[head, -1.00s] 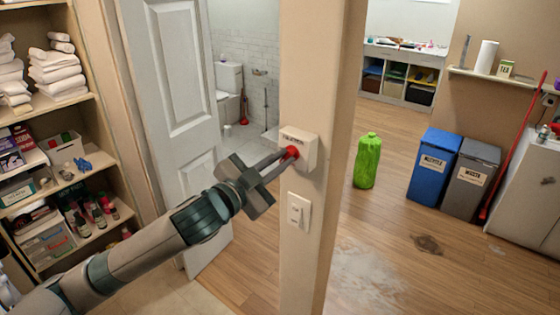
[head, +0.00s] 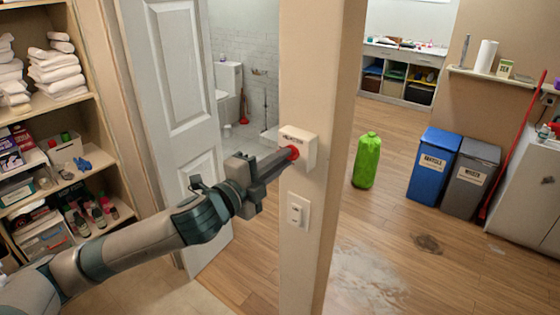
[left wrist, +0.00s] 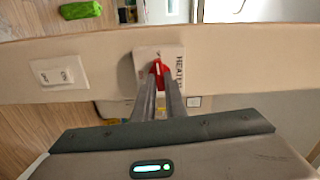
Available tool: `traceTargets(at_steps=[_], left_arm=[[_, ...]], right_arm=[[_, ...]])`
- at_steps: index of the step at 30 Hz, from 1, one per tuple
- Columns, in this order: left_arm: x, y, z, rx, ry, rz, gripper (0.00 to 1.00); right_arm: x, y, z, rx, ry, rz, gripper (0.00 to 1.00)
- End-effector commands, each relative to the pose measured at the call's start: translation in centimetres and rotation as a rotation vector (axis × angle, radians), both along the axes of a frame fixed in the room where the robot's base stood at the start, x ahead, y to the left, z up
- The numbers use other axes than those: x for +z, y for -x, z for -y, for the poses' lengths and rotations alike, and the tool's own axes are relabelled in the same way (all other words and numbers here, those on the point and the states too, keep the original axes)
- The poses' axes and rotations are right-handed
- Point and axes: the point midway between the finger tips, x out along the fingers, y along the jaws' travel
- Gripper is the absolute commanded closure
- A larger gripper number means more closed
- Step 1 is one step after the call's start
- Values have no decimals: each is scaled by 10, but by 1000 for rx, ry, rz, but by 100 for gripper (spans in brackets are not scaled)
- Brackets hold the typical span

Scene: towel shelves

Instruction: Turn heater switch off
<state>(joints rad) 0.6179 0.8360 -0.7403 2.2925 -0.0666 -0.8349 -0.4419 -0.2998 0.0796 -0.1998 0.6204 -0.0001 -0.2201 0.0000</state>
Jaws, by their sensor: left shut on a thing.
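The heater switch is a cream box (head: 310,148) with a red knob (head: 293,152), mounted on the wall post. My left gripper (head: 284,157) reaches it from the left and is shut on the red knob. In the left wrist view the box (left wrist: 172,56) carries the printed word HEATER, and the fingertips (left wrist: 158,78) hold the red knob (left wrist: 157,68) between them, hiding part of it. My right gripper is in neither view.
A white light switch (head: 298,212) sits below the heater box on the post (head: 305,260). An open white door (head: 178,80) stands left of it, with towel shelves (head: 85,110) further left. A green bag (head: 366,162) and blue bin (head: 434,165) stand beyond.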

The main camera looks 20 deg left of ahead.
Motion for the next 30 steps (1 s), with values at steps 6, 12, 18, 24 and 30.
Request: traceTargets(at_steps=[6, 12, 18, 24, 30], left_arm=[[1, -1, -1, 2, -79, 29, 100], [1, -1, -1, 2, -100, 37, 100], [1, -1, -1, 2, -101, 39, 100], [1, -1, -1, 2, -101, 39, 70], [0, 0, 0, 1, -99, 37, 70]], right_arm=[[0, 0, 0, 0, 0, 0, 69], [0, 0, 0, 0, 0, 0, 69], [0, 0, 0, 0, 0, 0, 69], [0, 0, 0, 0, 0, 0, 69], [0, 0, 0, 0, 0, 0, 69]])
